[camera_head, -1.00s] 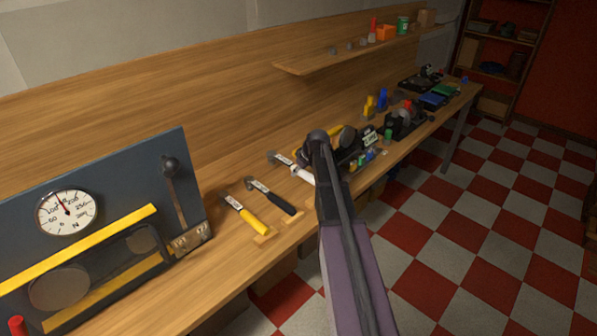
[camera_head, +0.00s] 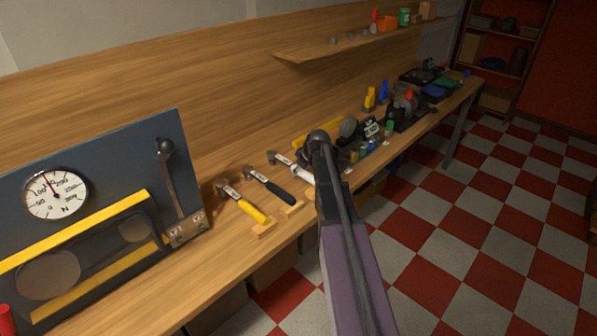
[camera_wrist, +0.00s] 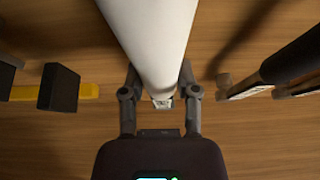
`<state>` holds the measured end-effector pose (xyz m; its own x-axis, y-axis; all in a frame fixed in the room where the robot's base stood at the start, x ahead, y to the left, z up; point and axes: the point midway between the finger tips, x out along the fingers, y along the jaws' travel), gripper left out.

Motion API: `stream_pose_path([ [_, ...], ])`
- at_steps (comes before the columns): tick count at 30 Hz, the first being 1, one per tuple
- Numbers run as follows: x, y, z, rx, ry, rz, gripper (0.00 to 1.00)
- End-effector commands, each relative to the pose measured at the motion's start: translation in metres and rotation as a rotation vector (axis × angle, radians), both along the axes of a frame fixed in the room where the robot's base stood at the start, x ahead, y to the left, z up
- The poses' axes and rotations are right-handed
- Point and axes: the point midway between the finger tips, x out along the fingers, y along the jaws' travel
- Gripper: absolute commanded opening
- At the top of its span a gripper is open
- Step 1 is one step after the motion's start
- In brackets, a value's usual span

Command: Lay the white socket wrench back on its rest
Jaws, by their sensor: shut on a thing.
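The white socket wrench has a thick white handle (camera_wrist: 150,35) that fills the top middle of the wrist view and a small metal end (camera_wrist: 162,102). My gripper (camera_wrist: 160,92) is shut on it, with one finger on each side. In the head view its white handle (camera_head: 302,175) and metal head (camera_head: 279,158) show just left of my arm, which hides my gripper there. A dark-handled wrench (camera_head: 270,187) and a yellow-handled wrench (camera_head: 245,206) lie to its left on the bench. I cannot tell which rest belongs to the white wrench.
Small wooden blocks (camera_head: 263,228) sit under the handle ends at the bench's front edge. A blue gauge panel (camera_head: 105,150) stands at left. Dark devices and coloured small items crowd the bench beyond my arm. A shelf (camera_head: 350,45) runs above.

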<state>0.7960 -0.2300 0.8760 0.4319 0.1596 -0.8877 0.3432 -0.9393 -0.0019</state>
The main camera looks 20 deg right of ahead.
Motion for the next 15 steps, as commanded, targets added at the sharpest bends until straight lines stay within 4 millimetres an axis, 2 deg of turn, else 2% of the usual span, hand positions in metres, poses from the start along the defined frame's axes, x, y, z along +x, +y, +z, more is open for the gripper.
stream_pose_path([
  [15,0.0002,0.0002,-0.0051,0.0,-0.001,0.0,0.0],
])
